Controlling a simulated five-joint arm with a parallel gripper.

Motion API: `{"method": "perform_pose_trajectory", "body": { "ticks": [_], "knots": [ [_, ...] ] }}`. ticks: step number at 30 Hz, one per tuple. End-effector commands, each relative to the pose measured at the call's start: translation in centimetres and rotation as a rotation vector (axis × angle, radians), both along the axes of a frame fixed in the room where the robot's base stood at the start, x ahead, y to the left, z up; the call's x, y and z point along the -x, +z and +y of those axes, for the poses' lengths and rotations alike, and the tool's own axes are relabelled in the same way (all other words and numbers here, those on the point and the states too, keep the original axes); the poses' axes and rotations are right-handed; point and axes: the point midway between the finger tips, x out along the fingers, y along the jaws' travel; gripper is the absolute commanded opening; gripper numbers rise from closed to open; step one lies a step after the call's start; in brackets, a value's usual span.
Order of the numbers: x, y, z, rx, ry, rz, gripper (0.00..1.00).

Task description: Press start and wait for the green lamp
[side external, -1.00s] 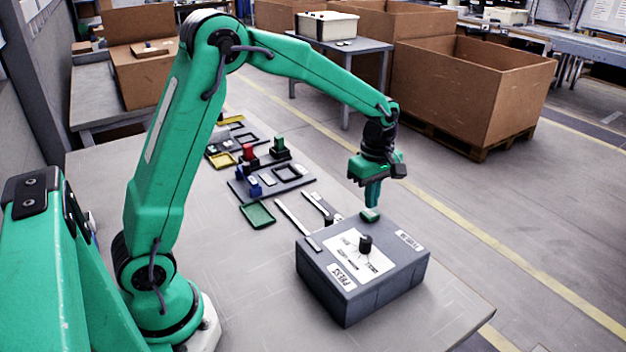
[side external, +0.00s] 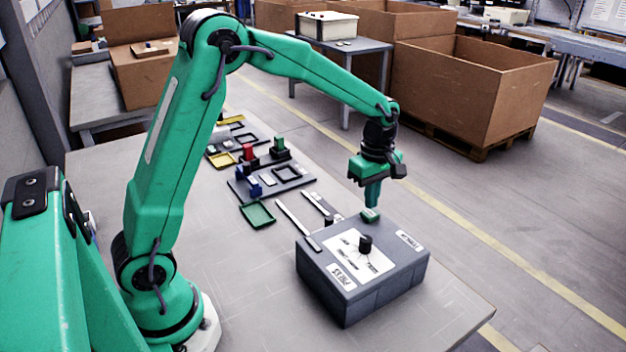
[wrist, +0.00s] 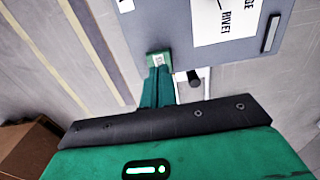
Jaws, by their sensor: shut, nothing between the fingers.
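The dark grey balancer box (side external: 365,295) stands near the table's front edge, with a black knob (side external: 365,243) on a white dial label on its top. A small green button (side external: 371,214) with a pale label sits at the box's far edge; it also shows in the wrist view (wrist: 158,58). My gripper (side external: 372,205) is shut and empty, pointing down with its tips right at the green button. In the wrist view my shut fingers (wrist: 158,75) meet the button and partly cover it. I cannot tell whether it is pressed in. I make out no lit lamp on the box.
A short black post (side external: 328,221) stands beside the box, near long pale strips (side external: 296,222). A green tray (side external: 257,214) and a dark rack (side external: 270,180) with coloured pieces lie further back. The table right of the box is clear.

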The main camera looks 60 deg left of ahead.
Motion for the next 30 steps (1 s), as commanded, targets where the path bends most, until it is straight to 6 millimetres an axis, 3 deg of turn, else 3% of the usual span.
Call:
{"method": "perform_pose_trajectory", "body": {
  "ticks": [30],
  "knots": [
    [0.0, -0.7, 0.0, 0.0, 0.0, 0.001, 0.0]
  ]
}}
